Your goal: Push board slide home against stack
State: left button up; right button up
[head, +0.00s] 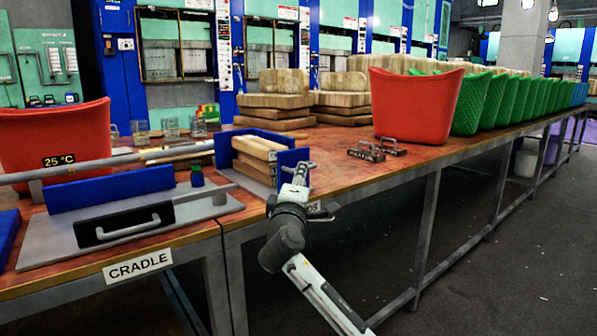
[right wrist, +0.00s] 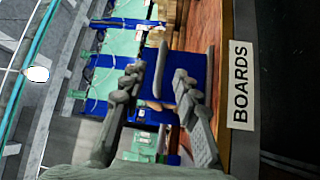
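The board stack (head: 258,158) is a few tan boards between blue walls at the table's front edge, in the head view. A blue upright plate (head: 291,162), apparently the board slide, stands at the stack's right side; a blue panel (right wrist: 188,62) shows ahead in the right wrist view. My right gripper (head: 298,172) is at the blue plate's near face. In the right wrist view my right gripper (right wrist: 157,80) has its fingers apart, with a slim greyish bar (right wrist: 160,68) between them, perhaps a handle. Contact cannot be told. My left gripper is not in view.
A cradle fixture (head: 120,227) with a blue fence and black handled plate is at left. A long grey bar (head: 90,165) crosses above it. Red basket (head: 415,105), green baskets (head: 470,103) and black-handled blocks (head: 366,152) stand right. Table right of the stack is mostly clear.

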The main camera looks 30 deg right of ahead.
jog(key=x, duration=0.5)
jog(key=shift+w+d, duration=0.15)
jog(key=shift+w, duration=0.05)
grip_shut()
